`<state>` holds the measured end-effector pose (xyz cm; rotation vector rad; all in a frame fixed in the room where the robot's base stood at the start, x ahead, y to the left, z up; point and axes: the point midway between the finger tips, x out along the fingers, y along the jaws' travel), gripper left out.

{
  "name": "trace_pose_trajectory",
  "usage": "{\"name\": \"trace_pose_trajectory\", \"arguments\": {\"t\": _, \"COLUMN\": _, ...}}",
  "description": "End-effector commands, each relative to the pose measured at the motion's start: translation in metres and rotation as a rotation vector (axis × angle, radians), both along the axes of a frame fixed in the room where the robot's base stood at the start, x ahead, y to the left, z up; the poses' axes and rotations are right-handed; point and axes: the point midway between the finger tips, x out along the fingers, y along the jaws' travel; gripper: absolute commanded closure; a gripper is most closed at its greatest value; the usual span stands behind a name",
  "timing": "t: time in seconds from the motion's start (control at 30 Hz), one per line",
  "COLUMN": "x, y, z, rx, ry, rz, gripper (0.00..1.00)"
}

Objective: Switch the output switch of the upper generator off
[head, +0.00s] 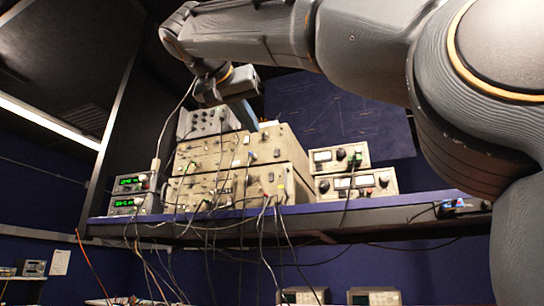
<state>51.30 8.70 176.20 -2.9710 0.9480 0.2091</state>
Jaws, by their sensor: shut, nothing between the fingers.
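Two wide beige instruments with knobs and switches are stacked on the shelf, and I take them for the generators. The upper generator (212,154) sits directly on the lower generator (232,187). Its front carries several small knobs and switches, too small to tell which is the output switch or how it is set. My gripper (252,127) reaches down from above, shut and empty. Its fingertips are in front of the upper generator's top edge, right of its middle, and hide a bit of it. I cannot tell whether they touch.
A grey instrument (201,122) stands on the upper generator, left of my gripper. Green-display units (129,192) stand at left, metered supplies (356,184) at right. Cables hang from the fronts over the edge of the shelf (395,204). My arm fills the upper right.

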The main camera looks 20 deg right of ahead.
Motion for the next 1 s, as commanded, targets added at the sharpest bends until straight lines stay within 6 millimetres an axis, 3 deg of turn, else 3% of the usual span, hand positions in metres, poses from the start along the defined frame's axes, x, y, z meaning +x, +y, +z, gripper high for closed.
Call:
{"name": "trace_pose_trajectory", "arguments": {"t": 0.13, "x": -0.008, "y": -0.004, "z": 0.01, "rx": 0.018, "ry": -0.028, "rz": -0.014, "gripper": 1.0}}
{"name": "trace_pose_trajectory", "arguments": {"t": 0.53, "x": -0.002, "y": -0.008, "z": 0.008, "rx": 0.015, "ry": -0.024, "rz": -0.014, "gripper": 1.0}}
{"name": "trace_pose_trajectory", "arguments": {"t": 1.0, "x": 0.06, "y": -0.054, "z": 0.0, "rx": 0.014, "ry": -0.022, "rz": -0.017, "gripper": 1.0}}
